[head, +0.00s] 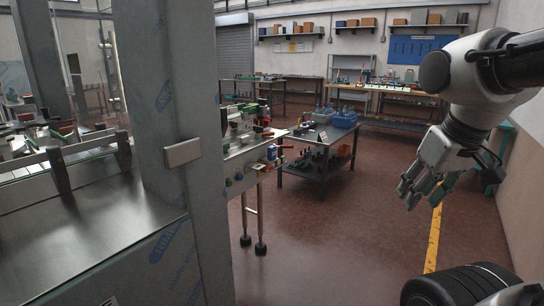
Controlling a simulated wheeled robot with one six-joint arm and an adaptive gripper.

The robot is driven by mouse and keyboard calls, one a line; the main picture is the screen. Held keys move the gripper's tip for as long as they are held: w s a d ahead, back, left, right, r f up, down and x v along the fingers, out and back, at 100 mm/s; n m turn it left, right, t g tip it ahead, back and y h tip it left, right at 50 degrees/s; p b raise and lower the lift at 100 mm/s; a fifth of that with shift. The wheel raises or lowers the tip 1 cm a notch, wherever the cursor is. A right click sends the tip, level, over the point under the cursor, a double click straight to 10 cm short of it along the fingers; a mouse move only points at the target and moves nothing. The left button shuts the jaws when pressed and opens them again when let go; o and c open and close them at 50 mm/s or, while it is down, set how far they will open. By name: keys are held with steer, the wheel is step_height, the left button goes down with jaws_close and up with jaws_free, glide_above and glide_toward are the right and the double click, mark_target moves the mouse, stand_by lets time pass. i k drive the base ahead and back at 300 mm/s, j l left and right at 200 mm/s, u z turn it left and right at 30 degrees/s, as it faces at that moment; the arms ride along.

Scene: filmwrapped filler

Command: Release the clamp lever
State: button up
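No clamp lever can be told for certain in the head view. A small red handle-like part (284,147) sticks out at the right side of the machine's far section (240,160), among small coloured parts; it is too small to tell whether it is a lever. My gripper (421,196) hangs at the right, pointing down, well apart from the machine. Its fingers look parted, with nothing seen between them.
A grey machine post (180,110) with film print stands close at the left and hides part of the machine. A metal deck (85,220) lies left of it. A dark cart (318,158) holds blue bins (345,118). Red-brown floor (340,240) is clear in the middle, with a yellow line (433,240).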

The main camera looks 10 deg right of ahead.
mark_target(264, 134)
steer(key=i+l+u, duration=0.15)
steer(key=i+l, duration=0.35)
steer(key=i+l+u, duration=0.2)
steer(key=i+l, duration=0.3)
steer(key=i+l+u, duration=0.15)
steer(key=i+l, duration=0.3)
steer(key=l, duration=0.2)
steer(key=i+j+u, duration=0.15)
steer(key=i+u, duration=0.2)
steer(key=i, duration=0.5)
